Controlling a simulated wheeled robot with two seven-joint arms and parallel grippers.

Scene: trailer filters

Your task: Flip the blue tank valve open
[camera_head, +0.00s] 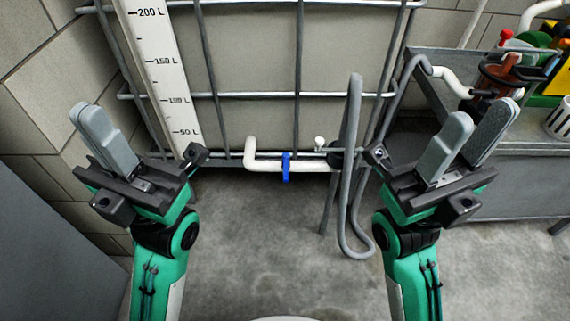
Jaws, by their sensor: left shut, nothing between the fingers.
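The blue valve handle (286,168) sits on a white pipe (262,163) at the bottom front of the caged tank (250,60), in the middle of the view. The handle points downward, across the pipe. My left gripper (100,128) is to the left, nearer than the valve and apart from it; its fingers are together and empty. My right gripper (466,138) is to the right, also apart from the valve; its two fingers stand apart with nothing between them.
A grey hose (352,150) hangs between the valve and my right gripper, reaching to the floor. A metal cart (520,180) with tools stands at the right. A white level scale (160,75) is on the tank's left. Concrete floor (270,240) before the valve is clear.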

